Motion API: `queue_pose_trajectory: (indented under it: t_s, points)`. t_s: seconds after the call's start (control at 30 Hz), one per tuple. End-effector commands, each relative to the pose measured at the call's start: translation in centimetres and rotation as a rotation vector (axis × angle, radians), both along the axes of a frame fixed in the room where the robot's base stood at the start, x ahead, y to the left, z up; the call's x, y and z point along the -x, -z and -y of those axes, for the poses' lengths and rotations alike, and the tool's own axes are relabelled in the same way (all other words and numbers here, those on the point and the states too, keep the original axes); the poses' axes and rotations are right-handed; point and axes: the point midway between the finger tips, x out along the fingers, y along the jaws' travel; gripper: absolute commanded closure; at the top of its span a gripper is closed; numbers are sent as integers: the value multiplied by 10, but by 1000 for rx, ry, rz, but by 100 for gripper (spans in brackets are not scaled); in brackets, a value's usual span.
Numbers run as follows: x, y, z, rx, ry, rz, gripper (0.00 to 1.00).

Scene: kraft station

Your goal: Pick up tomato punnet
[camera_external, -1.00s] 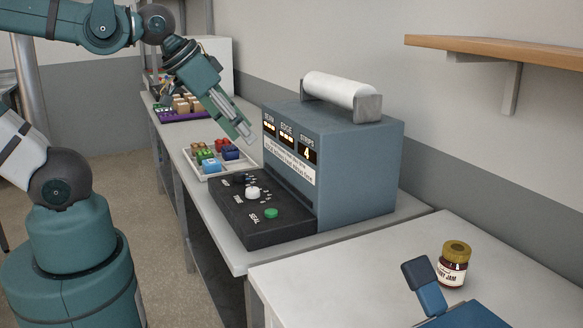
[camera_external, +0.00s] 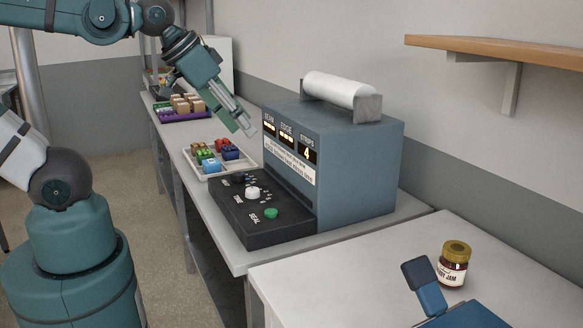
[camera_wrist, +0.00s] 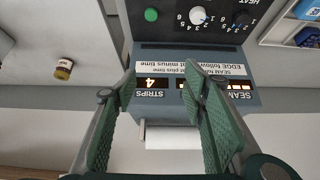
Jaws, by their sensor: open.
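No tomato punnet can be made out for certain. A pale tray (camera_external: 243,167) on the bench holds several small red, green and blue packs (camera_external: 212,157); they are too small to tell which, if any, holds tomatoes. My gripper (camera_external: 250,130) is open and empty, in the air to the right of and above the tray, near the machine's front. In the wrist view my gripper's two green-padded fingers (camera_wrist: 161,80) stand apart over the machine's labelled face, with nothing between them. A tray's corner shows at the top right (camera_wrist: 270,32), partly cut off.
The grey-blue sealing machine (camera_external: 360,165) with a white roll (camera_external: 341,88) stands close to my gripper. Its black control panel (camera_external: 240,222) lies in front. A jam jar (camera_external: 454,265) stands on the near table.

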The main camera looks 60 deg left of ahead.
Motion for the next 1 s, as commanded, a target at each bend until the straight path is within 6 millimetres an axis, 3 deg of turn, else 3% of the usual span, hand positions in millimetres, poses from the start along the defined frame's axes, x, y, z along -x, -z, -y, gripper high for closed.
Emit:
queue_pose_trajectory:
  t_s: [0.3, 0.57, 0.77, 1.0]
  points:
    - [0, -35, 0, 1, -1, 0, 57]
    - [-13, -45, -14, 15, -55, -23, 57]
    - [-27, -57, -30, 31, -114, -47, 57]
    - [-52, -76, -63, 64, -225, -93, 57]
